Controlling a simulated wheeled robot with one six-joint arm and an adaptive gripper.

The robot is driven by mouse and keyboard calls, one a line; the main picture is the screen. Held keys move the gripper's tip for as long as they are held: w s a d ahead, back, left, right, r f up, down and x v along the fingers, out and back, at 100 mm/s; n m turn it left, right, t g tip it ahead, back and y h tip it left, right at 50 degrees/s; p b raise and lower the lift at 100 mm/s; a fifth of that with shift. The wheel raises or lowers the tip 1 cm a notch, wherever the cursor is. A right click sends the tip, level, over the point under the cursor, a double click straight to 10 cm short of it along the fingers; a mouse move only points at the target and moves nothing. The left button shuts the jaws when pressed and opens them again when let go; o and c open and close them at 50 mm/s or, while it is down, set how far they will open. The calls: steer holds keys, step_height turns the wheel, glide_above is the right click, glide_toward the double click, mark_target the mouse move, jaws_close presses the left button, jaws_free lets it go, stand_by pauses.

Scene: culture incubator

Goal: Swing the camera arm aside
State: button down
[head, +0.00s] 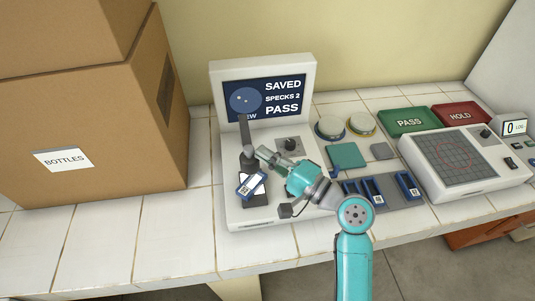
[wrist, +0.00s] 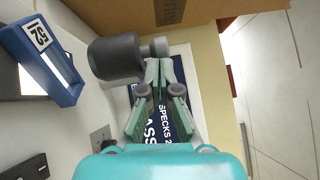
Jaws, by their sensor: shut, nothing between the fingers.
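The camera arm (head: 244,132) is a dark grey upright piece on the white viewer station (head: 240,212); its dark, rounded head (wrist: 115,58) and a small grey knob (wrist: 159,47) show in the wrist view. My gripper (head: 262,153) is shut and empty, its fingertips (wrist: 164,66) right by the knob; I cannot tell whether they touch. A blue-framed slide (head: 251,186) lies tilted on the dark stage below the head; it also shows in the wrist view (wrist: 47,62). The screen (head: 263,100) reads SAVED, SPECKS 2, PASS.
A BOTTLES carton (head: 95,125) stands at the left. Several blue slides (head: 407,186) sit in a grey rack at right. Round lidded dishes (head: 330,128), a green PASS tray (head: 404,121), a red HOLD tray (head: 461,115) and a gridded counter (head: 447,157) fill the right side.

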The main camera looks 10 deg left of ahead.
mark_target(247, 155)
steer(key=shift+s+a, duration=0.1)
steer(key=shift+s+a+m+t+h, duration=0.25)
steer(key=shift+a+m+t+h, duration=0.1)
steer(key=shift+a+t, duration=0.2)
steer(key=shift+s+a+m+t+h, duration=0.25)
steer(key=shift+a+m+t+h, duration=0.1)
steer(key=shift+a+t, duration=0.2)
steer(key=shift+s+a, duration=0.1)
steer(key=shift+a, duration=0.2)
steer(key=shift+w+a, duration=0.8)
steer(key=shift+a, duration=2.15)
steer(key=shift+w+a, duration=0.85)
steer(key=shift+a, duration=2.05)
steer(key=shift+w+a, duration=0.8)
steer(key=shift+a, duration=2.15)
